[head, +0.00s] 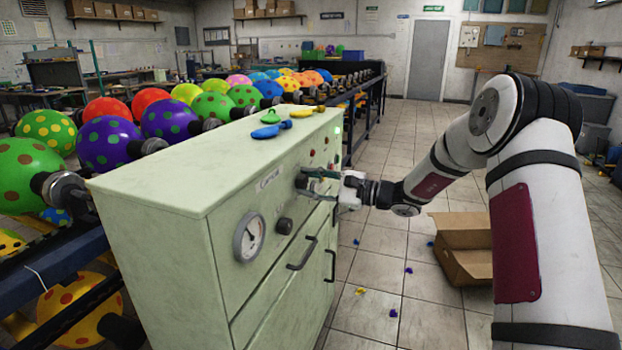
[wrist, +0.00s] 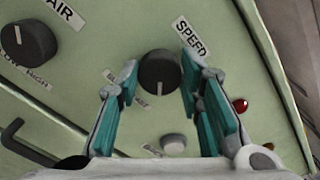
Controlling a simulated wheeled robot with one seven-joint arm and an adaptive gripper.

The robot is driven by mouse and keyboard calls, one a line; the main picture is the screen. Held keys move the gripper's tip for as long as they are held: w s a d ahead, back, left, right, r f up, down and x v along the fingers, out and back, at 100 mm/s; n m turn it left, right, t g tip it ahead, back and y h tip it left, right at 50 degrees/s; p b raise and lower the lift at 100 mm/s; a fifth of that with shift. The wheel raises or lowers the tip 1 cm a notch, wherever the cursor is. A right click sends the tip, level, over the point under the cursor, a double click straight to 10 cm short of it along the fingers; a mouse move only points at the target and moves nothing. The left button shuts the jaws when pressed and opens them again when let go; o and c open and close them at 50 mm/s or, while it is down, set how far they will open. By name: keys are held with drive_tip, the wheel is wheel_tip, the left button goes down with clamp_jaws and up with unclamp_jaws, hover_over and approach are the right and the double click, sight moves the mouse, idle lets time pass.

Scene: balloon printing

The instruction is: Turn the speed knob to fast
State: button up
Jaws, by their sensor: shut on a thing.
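The speed knob (wrist: 160,72) is a round black knob on the pale green cabinet front, beside the SPEED label (wrist: 189,37) in the wrist view. Its white mark points toward the bottom of the picture. Small range labels by the knob are partly hidden by my left finger, so I cannot read them fully. My gripper (wrist: 159,74) has its teal-padded fingers on either side of the knob, shut on it. In the head view my gripper (head: 328,186) reaches the cabinet front (head: 228,232) from the right, and the knob is hard to make out.
The AIR knob (wrist: 29,41) is at upper left in the wrist view. A red light or button (wrist: 240,105) and a pale round button (wrist: 173,144) are near my fingers. A gauge (head: 249,238) and handles are on the cabinet. An open cardboard box (head: 462,232) stands on the floor.

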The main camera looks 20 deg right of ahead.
drive_tip(key=shift+f+m, duration=0.1)
drive_tip(key=shift+m, duration=0.3)
drive_tip(key=o, duration=1.2)
drive_tip(key=shift+c, duration=0.2)
drive_tip(key=v, duration=1.2)
